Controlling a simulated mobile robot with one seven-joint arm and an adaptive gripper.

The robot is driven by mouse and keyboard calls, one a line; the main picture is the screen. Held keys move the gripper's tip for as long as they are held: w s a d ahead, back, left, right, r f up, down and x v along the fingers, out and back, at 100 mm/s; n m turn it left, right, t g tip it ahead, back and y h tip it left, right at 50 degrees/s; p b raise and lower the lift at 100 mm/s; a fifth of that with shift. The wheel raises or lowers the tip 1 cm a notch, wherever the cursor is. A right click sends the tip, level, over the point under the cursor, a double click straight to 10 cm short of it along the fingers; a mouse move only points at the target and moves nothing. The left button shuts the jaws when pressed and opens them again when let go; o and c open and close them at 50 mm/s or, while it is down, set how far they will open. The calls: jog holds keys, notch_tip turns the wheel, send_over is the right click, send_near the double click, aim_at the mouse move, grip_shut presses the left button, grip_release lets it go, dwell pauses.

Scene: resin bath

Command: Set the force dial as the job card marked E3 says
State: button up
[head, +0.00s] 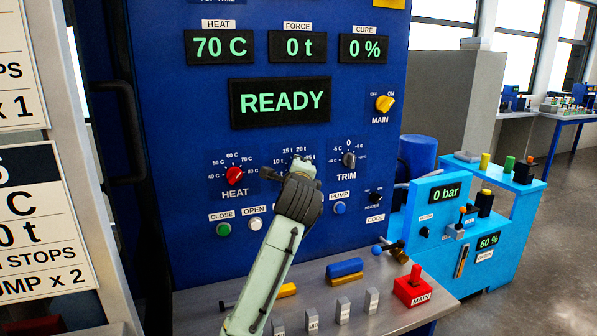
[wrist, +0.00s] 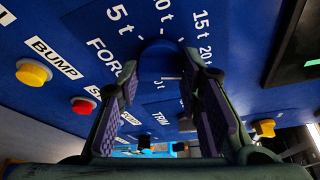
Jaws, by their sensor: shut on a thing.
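The force dial is a blue round knob (wrist: 158,60) on the blue panel, between my fingers in the wrist view. My gripper (wrist: 162,82) is shut on it, one purple-padded finger on each side. Marks from 5 t to 20 t curve around the dial; I cannot tell which one it points to. In the head view my gripper (head: 299,170) hides the dial, with tonne marks showing around it. The force display (head: 297,47) reads 0 t. Two job cards (head: 20,75) (head: 40,225) are cut off at the left, and I cannot read E3 on either.
The panel shows READY (head: 279,102), 70 C and 0 %. A red heat knob (head: 234,176) and black trim knob (head: 349,160) flank the force dial. Push buttons sit below. The bench (head: 380,318) carries blocks and a red MAIN switch (head: 413,288).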

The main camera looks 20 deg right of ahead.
jog(key=shift+d, duration=0.15)
dwell(0.4)
jog(key=o, duration=1)
jog(key=shift+o, duration=0.8)
jog(key=v, duration=1.2)
